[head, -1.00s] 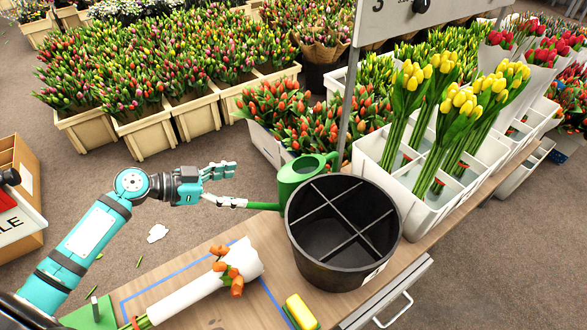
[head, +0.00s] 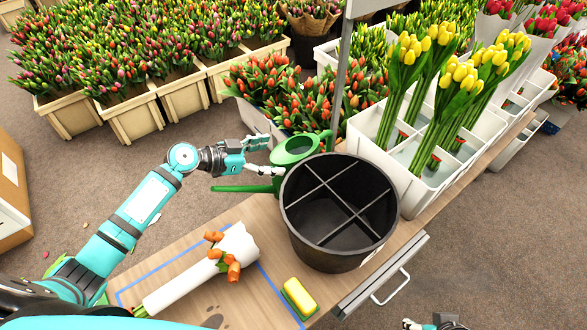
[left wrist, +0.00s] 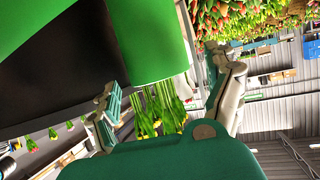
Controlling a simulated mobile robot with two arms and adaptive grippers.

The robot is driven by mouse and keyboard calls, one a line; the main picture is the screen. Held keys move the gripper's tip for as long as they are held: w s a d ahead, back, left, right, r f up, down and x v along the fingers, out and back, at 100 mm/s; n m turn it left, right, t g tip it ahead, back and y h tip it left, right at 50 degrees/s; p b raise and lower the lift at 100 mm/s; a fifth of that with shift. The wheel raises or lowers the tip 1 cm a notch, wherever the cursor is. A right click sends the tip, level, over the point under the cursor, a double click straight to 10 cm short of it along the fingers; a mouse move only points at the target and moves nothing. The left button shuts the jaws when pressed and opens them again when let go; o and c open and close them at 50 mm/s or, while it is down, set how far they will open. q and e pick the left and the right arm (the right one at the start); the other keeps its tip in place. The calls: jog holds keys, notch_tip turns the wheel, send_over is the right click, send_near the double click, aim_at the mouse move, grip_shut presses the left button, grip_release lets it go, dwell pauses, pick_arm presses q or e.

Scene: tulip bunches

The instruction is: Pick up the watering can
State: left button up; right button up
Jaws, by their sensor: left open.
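The green watering can (head: 291,151) stands behind the black bucket, with a long green part (head: 240,188) reaching out to the left. My left gripper (head: 270,156) is open at the can's left side, one finger above the other in the head view. In the left wrist view, the can's green body (left wrist: 150,40) fills much of the upper left and lies between the spread fingers of the gripper (left wrist: 163,78). I cannot tell whether a finger touches it. The bucket hides the can's lower right. Part of my right gripper (head: 437,324) shows at the bottom edge, mostly cut off.
The black divided bucket (head: 338,255) stands close to the can on the wooden table (head: 262,215). A wrapped orange tulip bunch (head: 190,285) and a yellow sponge (head: 300,295) lie in front. White bins (head: 425,185) of yellow tulips stand right; a sign post rises behind.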

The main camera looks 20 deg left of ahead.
aim_at(286, 155)
pick_arm(q)
jog(key=x, duration=0.5)
jog(key=shift+d+f, duration=0.1)
jog(key=shift+f, duration=0.1)
jog(key=c, duration=1.4)
jog(key=shift+r, duration=0.25)
jog(key=shift+c, duration=0.5)
